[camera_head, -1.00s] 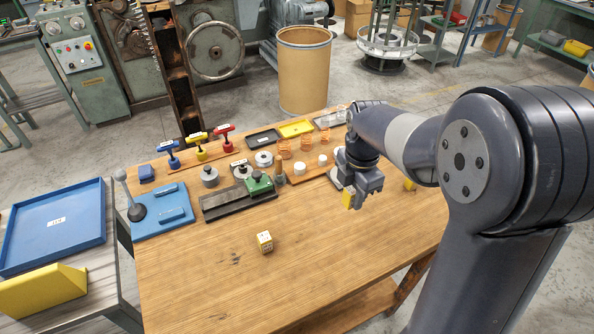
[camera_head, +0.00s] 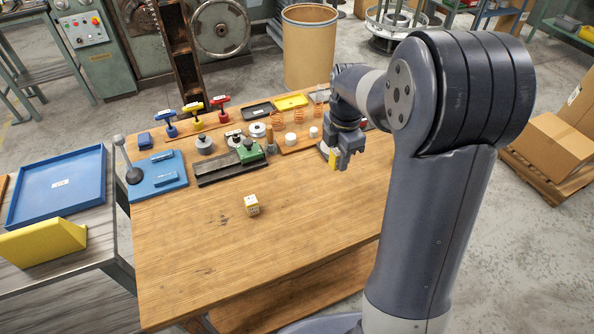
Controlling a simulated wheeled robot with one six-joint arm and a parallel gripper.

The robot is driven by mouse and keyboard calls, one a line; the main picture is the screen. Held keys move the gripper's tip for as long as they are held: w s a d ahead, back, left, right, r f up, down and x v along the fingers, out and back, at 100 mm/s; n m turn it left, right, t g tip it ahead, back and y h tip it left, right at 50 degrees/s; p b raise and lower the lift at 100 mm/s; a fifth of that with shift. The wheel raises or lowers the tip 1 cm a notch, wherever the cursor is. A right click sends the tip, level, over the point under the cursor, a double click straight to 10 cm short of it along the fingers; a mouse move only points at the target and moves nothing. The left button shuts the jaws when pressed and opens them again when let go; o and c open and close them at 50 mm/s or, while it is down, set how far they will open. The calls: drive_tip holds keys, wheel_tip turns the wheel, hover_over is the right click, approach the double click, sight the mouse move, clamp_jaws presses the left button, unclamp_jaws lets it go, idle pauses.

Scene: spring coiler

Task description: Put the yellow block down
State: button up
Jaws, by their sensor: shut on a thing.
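My gripper (camera_head: 340,161) is over the right part of the wooden table (camera_head: 310,215). It points downward and is shut on the small yellow block (camera_head: 332,159). The block shows at the left side of the jaws, and the fingers hide part of it. I cannot tell whether the block touches the tabletop or hangs just above it.
A grey fixture with a green block (camera_head: 250,151), coil springs on a wooden board, and yellow (camera_head: 291,102) and black trays fill the back. The front tabletop is clear. My arm hides the right edge.

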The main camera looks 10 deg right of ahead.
sight(334, 190)
wheel_tip(334, 190, down, 10)
drive_tip(key=shift+r+p, duration=0.1)
drive_tip(key=shift+p, duration=0.35)
drive_tip(key=shift+f, duration=0.2)
drive_tip(key=o, duration=0.9)
drive_tip(key=shift+o, duration=0.2)
drive_tip(key=shift+r, duration=0.1)
wheel_tip(334, 190, up, 12)
drive_tip(key=shift+r+b, duration=0.1)
drive_tip(key=shift+b, duration=0.2)
